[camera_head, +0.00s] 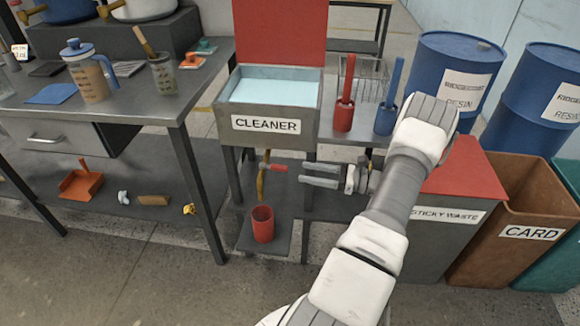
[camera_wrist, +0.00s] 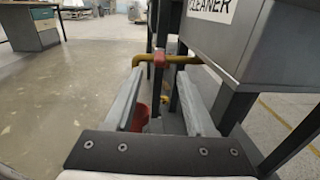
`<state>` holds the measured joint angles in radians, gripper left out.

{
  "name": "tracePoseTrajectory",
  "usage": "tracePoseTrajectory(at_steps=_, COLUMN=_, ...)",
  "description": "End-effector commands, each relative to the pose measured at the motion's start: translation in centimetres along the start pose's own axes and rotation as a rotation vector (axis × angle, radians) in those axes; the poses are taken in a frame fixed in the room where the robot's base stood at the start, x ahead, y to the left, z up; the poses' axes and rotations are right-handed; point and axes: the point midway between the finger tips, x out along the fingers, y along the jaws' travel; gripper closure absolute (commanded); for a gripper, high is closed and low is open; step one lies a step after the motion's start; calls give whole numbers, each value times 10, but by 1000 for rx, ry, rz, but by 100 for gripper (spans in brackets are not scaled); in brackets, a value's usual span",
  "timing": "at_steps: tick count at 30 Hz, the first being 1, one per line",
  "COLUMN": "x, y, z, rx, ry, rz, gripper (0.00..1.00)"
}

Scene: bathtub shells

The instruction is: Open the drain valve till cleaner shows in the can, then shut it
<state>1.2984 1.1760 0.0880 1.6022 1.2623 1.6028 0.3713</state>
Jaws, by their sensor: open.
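The grey cleaner tank (camera_head: 265,124) stands with its red lid up and pale blue liquid inside. Below it a yellow drain pipe (camera_head: 261,184) bends down, with a red valve handle (camera_head: 273,166) sticking out sideways toward my gripper. The red can (camera_head: 263,224) stands upright on a low shelf under the pipe; its inside looks dark. My gripper (camera_head: 302,173) is open and empty, just right of the handle, fingers pointing at it. In the wrist view the red handle (camera_wrist: 159,56) shows beyond and between the fingertips (camera_wrist: 159,74), and the can (camera_wrist: 140,116) is partly hidden.
The tank's legs and frame (camera_wrist: 236,106) stand close to the right finger in the wrist view. A red brush pot (camera_head: 343,116) and a blue one (camera_head: 386,120) stand right of the tank. The sticky waste bin (camera_head: 447,214) is beside my arm.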

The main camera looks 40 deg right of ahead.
Motion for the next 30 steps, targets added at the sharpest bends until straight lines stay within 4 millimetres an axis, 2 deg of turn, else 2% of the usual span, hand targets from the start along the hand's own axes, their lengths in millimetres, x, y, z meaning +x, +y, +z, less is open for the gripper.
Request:
tracePoseTrajectory(at_steps=3, x=-30, y=0, z=1, rx=2, ry=1, rz=-3, gripper=45)
tracePoseTrajectory(at_steps=9, x=-67, y=0, z=0, rx=0, ry=0, rz=-2, gripper=45)
tracePoseTrajectory(at_steps=15, x=-82, y=0, z=0, rx=2, ry=0, rz=0, gripper=45)
tracePoseTrajectory(at_steps=23, x=-84, y=0, z=0, rx=1, ry=0, rz=1, gripper=45)
tracePoseTrajectory(at_steps=24, x=-84, y=0, z=0, rx=1, ry=0, rz=1, gripper=47)
tracePoseTrajectory(at_steps=30, x=-76, y=1, z=1, rx=50, ry=-27, rz=-33, gripper=83)
